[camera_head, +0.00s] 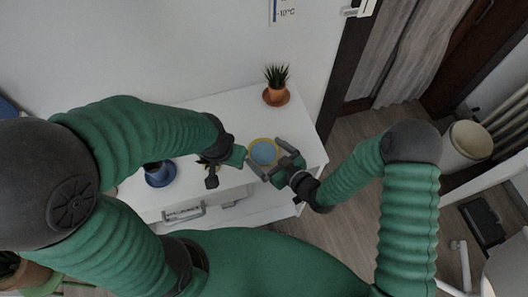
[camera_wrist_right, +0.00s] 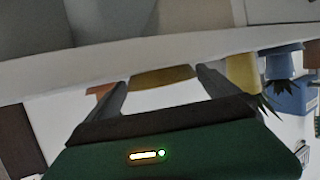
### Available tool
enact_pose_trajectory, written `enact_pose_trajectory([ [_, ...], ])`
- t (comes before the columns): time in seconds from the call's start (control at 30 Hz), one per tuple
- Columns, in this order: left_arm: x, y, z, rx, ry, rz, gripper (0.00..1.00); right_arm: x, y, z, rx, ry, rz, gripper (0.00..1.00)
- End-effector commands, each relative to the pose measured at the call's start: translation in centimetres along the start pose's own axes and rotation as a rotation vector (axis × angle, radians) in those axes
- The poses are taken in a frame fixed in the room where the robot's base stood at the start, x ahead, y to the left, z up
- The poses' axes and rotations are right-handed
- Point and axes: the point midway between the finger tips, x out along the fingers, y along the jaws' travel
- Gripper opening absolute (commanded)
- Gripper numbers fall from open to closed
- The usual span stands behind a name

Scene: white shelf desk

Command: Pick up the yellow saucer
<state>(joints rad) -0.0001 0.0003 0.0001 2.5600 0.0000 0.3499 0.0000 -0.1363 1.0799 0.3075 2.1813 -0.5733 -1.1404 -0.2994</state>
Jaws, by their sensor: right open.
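The yellow saucer (camera_head: 263,139) lies on the white desk (camera_head: 228,103), with a round blue area in its middle. My right gripper (camera_head: 271,156) is open, its fingers straddling the near edge of the saucer. In the right wrist view, the open fingers (camera_wrist_right: 162,80) frame a dull yellow-brown edge (camera_wrist_right: 160,77), probably the saucer. Contact cannot be told. My left gripper (camera_head: 228,158) is just left of the saucer; its jaws are too unclear to read.
A plant in an orange pot (camera_head: 275,95) stands behind the saucer on the desk. A dark blue saucer (camera_head: 160,176) with a pot is at the left, partly behind my left arm. The right wrist view shows a yellow object (camera_wrist_right: 242,73) beside a blue one (camera_wrist_right: 280,63).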

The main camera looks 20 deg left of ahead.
Motion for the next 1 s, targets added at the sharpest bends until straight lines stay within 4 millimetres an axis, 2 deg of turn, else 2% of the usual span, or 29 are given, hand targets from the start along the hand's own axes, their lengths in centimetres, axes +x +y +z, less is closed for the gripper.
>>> enact_pose_trajectory([
  [0.13, 0.0, 0.0, 0.0, 0.000, 0.000, 0.000, 0.36, 0.0, -0.1, 0.0, 0.000, 0.000, -0.001, 1.00],
  [0.17, 0.0, 0.0, 0.0, 0.000, 0.000, 0.000, 0.36, 0.0, -0.1, 0.0, 0.000, -0.001, -0.001, 0.97],
  [0.57, 0.0, 0.0, 0.0, 0.000, 0.000, 0.000, 0.36, 0.0, 0.0, 0.1, 0.001, -0.002, -0.001, 0.45],
  [0.83, -0.1, 0.0, 0.0, 0.000, 0.000, 0.000, 0.36, 0.0, 0.0, 0.0, 0.001, -0.002, 0.000, 0.44],
  [1.0, -0.7, 0.0, -0.2, 0.000, 0.000, 0.000, 0.36, 0.1, 0.1, -1.0, 0.000, -0.001, 0.000, 0.44],
])
